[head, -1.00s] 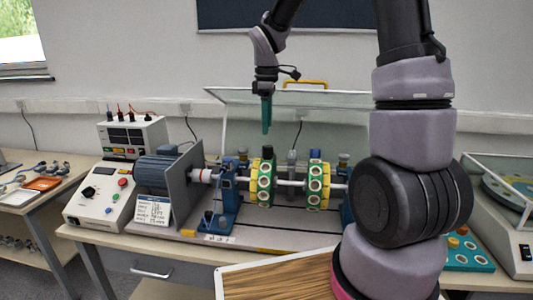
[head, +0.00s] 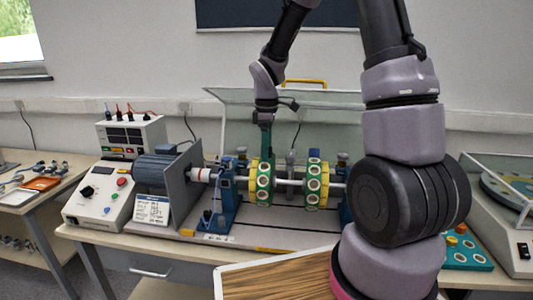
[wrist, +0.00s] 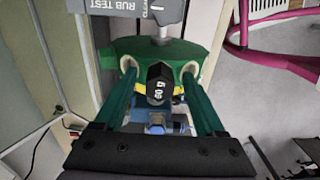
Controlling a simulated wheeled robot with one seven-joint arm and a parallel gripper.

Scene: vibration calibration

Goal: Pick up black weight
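The black weight (wrist: 159,84), marked 60 g, stands on the rim of the green-and-yellow left disc (head: 262,183), which sits on a horizontal shaft. In the wrist view the green disc (wrist: 185,48) shows around the weight. My gripper (wrist: 158,72) is open, with one green finger on each side of the weight and a visible gap on both sides. In the head view my gripper (head: 266,146) points straight down at the top of that disc, and its fingers hide the weight.
A second similar disc (head: 317,186) is on the same shaft to the right. Blue bearing stands (head: 222,196) support the shaft. A motor (head: 157,170) and a control box (head: 97,197) are at left. A raised clear cover (head: 340,110) stands behind the discs.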

